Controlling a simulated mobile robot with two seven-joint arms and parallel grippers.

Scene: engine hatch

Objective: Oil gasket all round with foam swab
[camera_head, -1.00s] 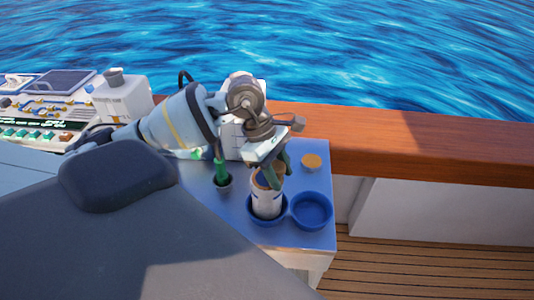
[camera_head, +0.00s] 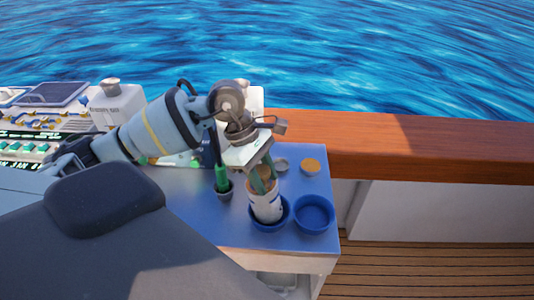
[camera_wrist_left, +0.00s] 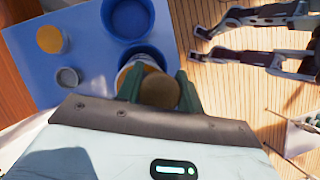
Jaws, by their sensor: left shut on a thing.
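A white can (camera_head: 265,207) with a tan top stands slightly tilted in a blue round holder (camera_head: 284,222). My left gripper (camera_head: 264,178) points down at the can's top, its green fingers shut on a brown round knob (camera_wrist_left: 159,91). The left wrist view shows the knob between the fingers, in front of the can's tan top; whether the two are joined is unclear. A green-handled tool (camera_head: 221,175) stands in a small dark cup (camera_head: 224,191); its lower end is hidden. My right gripper (camera_wrist_left: 203,44) seems to show, open and empty, over the deck. No gasket can be made out.
An empty blue round holder (camera_head: 314,214) sits right of the can. A tan disc (camera_head: 310,166) and a small grey cup (camera_head: 281,164) are behind on the blue table (camera_head: 200,205). A wooden rail (camera_head: 420,150) runs behind. A control panel (camera_head: 40,120) stands at left.

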